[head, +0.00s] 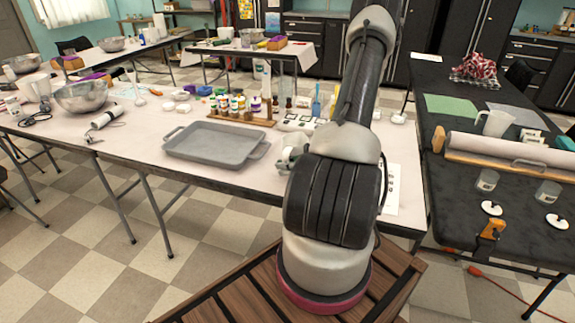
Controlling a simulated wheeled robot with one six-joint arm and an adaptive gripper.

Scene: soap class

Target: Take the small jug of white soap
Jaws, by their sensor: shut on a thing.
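My arm rises in the middle of the head view and bends away over the white-topped table. A pale grey wrist part of mine shows at its left side, but my gripper's jaws are hidden behind the arm. I cannot make out a small jug of white soap for certain. A white pitcher (497,122) stands upright on the dark table at the right, apart from my arm; its contents are too small to tell.
A grey metal tray (215,145) lies on the white-topped table (150,145), left of my arm. Behind it stands a wooden rack (240,117) with small bottles. Metal bowls (82,97) are at the left. Clear jars (487,180) and a paper roll (510,148) are on the dark table (450,205).

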